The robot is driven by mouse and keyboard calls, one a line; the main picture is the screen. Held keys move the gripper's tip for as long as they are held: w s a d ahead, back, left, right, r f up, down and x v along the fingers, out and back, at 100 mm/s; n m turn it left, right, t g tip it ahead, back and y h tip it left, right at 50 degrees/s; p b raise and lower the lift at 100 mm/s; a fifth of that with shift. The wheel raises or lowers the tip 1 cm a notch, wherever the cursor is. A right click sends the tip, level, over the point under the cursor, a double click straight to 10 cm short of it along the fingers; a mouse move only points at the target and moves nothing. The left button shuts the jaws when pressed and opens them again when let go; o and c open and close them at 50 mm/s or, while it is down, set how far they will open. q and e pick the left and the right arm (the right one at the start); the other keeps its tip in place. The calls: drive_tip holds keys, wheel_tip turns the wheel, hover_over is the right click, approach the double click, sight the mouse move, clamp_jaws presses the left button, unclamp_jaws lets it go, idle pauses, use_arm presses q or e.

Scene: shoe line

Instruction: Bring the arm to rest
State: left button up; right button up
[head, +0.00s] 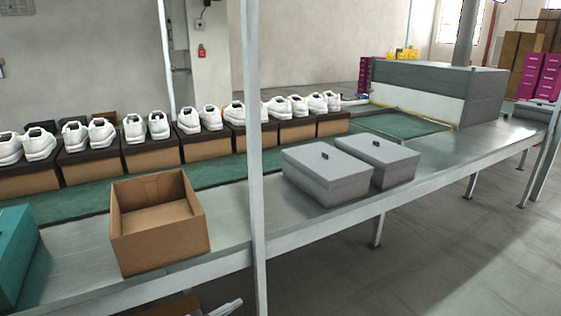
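Neither of my arms can be made out in the head view, and neither gripper is in view. An open, empty cardboard box (160,240) stands on the near metal bench (80,270), left of a white upright post. Two closed grey boxes (325,175) with small dark handles stand side by side on the bench, right of the post. A teal box (12,255) is cut off at the left edge.
A white post (254,150) rises in front of the bench. Behind runs a green belt (90,200) with several white shoe pairs (190,118) on brown boxes. A large grey machine (430,85) stands at the back right. The floor at the lower right is clear.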

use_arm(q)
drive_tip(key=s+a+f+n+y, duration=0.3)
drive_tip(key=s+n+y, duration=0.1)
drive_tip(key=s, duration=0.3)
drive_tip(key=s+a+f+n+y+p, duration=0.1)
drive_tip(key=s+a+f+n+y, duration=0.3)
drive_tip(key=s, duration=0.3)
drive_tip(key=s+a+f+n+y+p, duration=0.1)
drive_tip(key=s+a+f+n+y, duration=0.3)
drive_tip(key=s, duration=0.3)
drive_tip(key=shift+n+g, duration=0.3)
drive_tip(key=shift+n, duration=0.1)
